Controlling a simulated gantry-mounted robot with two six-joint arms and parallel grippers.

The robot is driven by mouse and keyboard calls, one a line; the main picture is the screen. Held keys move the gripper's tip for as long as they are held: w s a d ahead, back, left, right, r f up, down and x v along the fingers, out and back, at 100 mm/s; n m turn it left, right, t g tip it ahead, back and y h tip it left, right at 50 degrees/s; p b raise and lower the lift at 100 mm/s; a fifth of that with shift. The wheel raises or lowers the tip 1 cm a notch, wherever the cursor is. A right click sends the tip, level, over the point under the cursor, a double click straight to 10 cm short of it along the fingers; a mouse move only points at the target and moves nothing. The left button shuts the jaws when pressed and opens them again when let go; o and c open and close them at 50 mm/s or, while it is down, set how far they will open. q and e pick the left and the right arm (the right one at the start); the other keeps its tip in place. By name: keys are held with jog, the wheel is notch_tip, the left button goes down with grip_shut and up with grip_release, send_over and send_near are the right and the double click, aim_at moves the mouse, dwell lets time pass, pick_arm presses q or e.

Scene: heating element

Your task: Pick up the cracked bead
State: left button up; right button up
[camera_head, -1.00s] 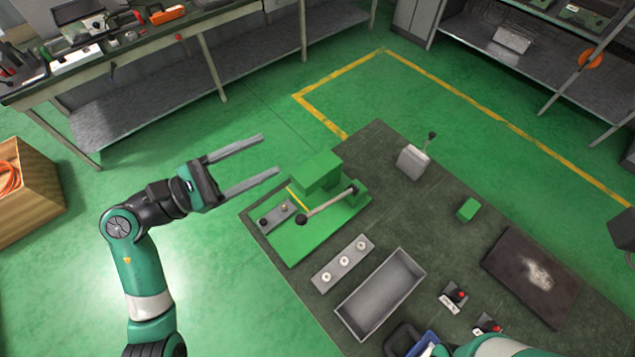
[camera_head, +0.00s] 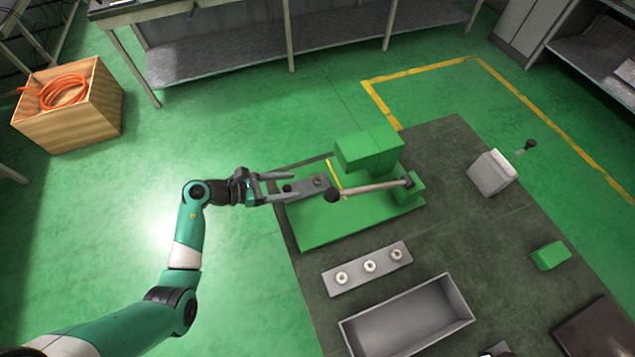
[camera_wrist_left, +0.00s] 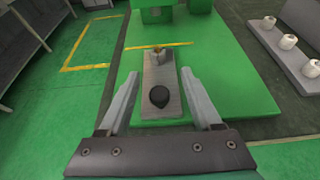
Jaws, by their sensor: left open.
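A small grey-brown piece (camera_head: 318,181) sits on a narrow grey plate on the green press base (camera_head: 330,228). It also shows in the left wrist view (camera_wrist_left: 157,57), near the yellow line; I cannot make out a crack on it. A black knob (camera_wrist_left: 159,97) is on the near end of the same plate. My left gripper (camera_head: 305,183) is open and empty, its fingers on either side of the plate, as the left wrist view (camera_wrist_left: 160,78) also shows. Three white beads (camera_head: 370,267) stand on a separate grey strip (camera_head: 355,275). My right gripper is out of view.
The green press block (camera_head: 368,150) and its black-knobbed lever (camera_head: 370,188) stand just beyond the gripper. An empty grey tray (camera_head: 408,318), a grey box (camera_head: 492,173) and a small green block (camera_head: 551,255) are on the dark table. Open floor lies to the left.

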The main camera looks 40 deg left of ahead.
aim_at(313, 181)
pick_arm(q)
jog(key=shift+w+d+f, duration=0.2)
jog(key=shift+w, duration=0.3)
jog(key=b+x, duration=0.1)
jog(key=x, duration=0.3)
jog(key=shift+w+d+b, duration=0.1)
jog(key=shift+w+b, duration=0.15)
jog(key=shift+b, duration=0.15)
jog(key=shift+w+d, duration=0.15)
jog(key=shift+w, duration=0.2)
grip_shut()
